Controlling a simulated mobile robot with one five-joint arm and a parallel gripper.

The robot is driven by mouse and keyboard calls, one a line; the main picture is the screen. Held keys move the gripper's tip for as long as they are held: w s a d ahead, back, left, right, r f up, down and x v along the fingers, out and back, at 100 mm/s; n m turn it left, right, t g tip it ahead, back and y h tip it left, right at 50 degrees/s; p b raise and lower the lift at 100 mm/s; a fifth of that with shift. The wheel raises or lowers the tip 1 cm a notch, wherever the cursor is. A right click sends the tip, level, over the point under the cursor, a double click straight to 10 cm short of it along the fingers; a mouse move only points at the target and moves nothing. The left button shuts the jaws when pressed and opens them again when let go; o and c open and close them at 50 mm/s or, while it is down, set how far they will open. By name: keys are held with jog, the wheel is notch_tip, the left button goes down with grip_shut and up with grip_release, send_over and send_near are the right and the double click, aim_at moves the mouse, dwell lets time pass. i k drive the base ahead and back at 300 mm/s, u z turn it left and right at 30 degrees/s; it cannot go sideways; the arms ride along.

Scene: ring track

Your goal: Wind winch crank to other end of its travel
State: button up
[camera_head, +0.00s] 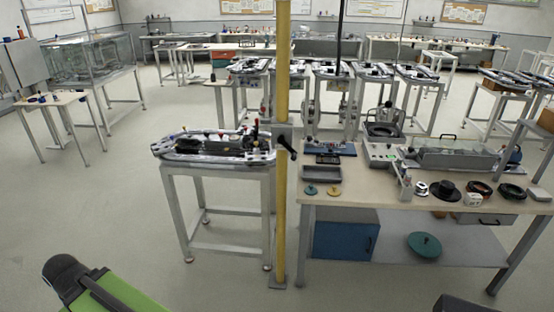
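The winch (281,136) is a small grey box fixed to a tall yellow post (281,215) at the middle of the view. Its black crank (288,147) sticks out on the right side of the post and slants down to the right. The crank is small here, and its exact angle is hard to tell. A green and dark part of my own arm shows at the lower left, well in front of the post and apart from it. My gripper's fingers do not show.
A ring track (213,147) on a white stand is just left of the post. A workbench (385,192) with trays, discs and a dark hat-like object (447,191) is close on the right. The grey floor (215,285) before the post is clear.

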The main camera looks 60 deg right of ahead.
aim_at(280, 140)
jog(key=i, duration=1)
jog(key=u, duration=0.05)
